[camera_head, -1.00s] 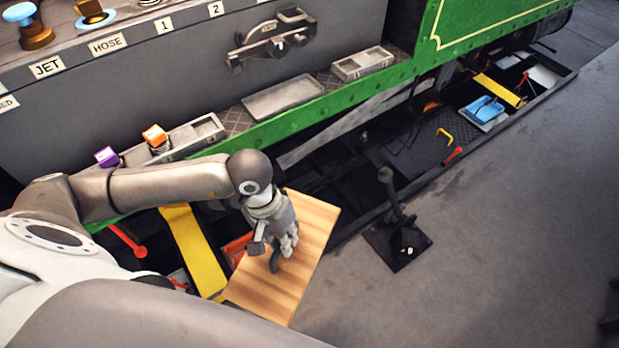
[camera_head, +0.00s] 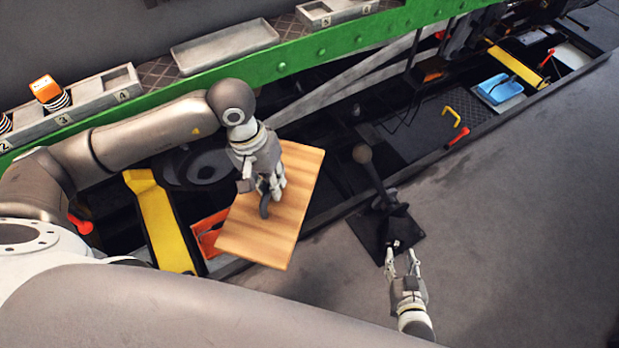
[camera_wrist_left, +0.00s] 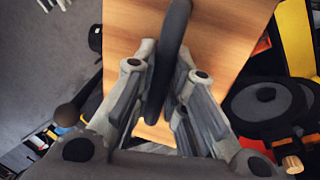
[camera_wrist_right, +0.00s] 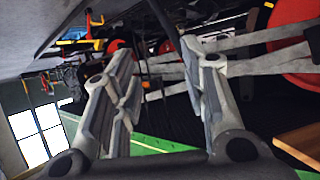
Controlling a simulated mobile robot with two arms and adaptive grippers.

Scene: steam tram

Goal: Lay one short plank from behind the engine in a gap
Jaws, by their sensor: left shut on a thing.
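The short wooden plank (camera_head: 290,185) is held over the pit beside the green engine, tilted in the head view. My left gripper (camera_head: 268,200) is shut on the dark handle on the plank's top. In the left wrist view the fingers (camera_wrist_left: 165,100) close on this handle (camera_wrist_left: 172,50), with the plank (camera_wrist_left: 220,40) behind it. My right gripper (camera_head: 402,258) is open and empty over the floor beside the lever's plate. In the right wrist view its fingers (camera_wrist_right: 155,85) stand apart with nothing between them. The dark pit opening (camera_head: 330,150) runs along the engine.
A black lever (camera_head: 375,180) with a round knob stands right of the plank. A yellow beam (camera_head: 160,225) and an orange-red box (camera_head: 207,235) lie in the pit at left. A blue tray (camera_head: 498,88) and a yellow handle (camera_head: 452,115) lie further along. The grey floor at right is clear.

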